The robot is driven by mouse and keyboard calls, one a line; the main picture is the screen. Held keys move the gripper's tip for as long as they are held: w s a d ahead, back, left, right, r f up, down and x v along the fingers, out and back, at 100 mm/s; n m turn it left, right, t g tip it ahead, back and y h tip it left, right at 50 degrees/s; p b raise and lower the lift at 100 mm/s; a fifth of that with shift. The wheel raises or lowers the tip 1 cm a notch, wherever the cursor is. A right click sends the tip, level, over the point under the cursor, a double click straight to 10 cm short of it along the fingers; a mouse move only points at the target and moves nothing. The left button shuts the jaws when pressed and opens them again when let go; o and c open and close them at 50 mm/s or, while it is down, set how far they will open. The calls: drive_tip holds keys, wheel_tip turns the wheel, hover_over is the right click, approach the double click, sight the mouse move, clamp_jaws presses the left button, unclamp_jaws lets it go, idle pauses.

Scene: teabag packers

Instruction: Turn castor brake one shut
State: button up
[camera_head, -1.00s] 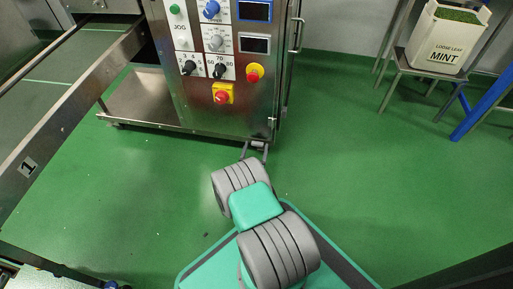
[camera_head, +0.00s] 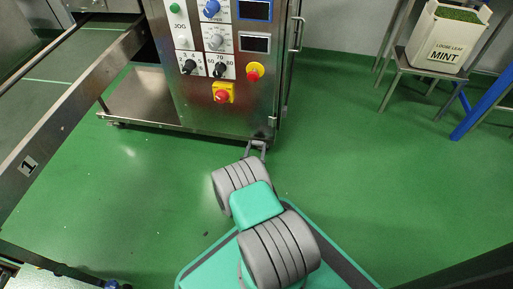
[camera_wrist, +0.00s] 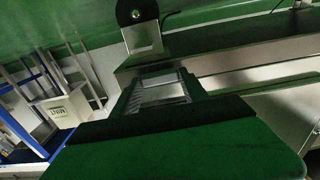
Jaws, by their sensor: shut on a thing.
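The steel machine cabinet (camera_head: 218,118) stands on the green floor. My gripper (camera_head: 257,147) reaches low to its near right bottom corner, beyond my grey and green arm. In the wrist view, a castor with a dark wheel (camera_wrist: 137,11) and a steel bracket (camera_wrist: 143,40) shows at the top. My gripper (camera_wrist: 160,82) is just below the bracket there, shut on the castor brake. The brake itself is mostly hidden at the fingers, and its angle cannot be told.
The cabinet's low steel base (camera_head: 150,105) extends left. A conveyor rail marked 1 (camera_head: 60,115) crosses the left side. A mint container (camera_head: 447,38) stands on a stool (camera_head: 430,70) at the back right. Green floor (camera_head: 350,150) is clear on the right.

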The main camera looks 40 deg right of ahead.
drive_tip(key=shift+f+n, duration=0.1)
drive_tip(key=shift+n, duration=0.2)
drive_tip(key=shift+s+d+f+n, duration=0.15)
drive_tip(key=shift+s+f+n, duration=0.15)
drive_tip(key=shift+n, duration=2.55)
drive_tip(key=shift+s+d+f+n, duration=0.15)
drive_tip(key=shift+f+n, duration=0.2)
drive_tip(key=shift+n, duration=2.55)
drive_tip(key=shift+s+d+f+n, duration=0.1)
drive_tip(key=shift+s+f+n, duration=0.2)
drive_tip(key=shift+n, duration=2.55)
drive_tip(key=o, duration=1.4)
drive_tip(key=shift+w+r, duration=0.1)
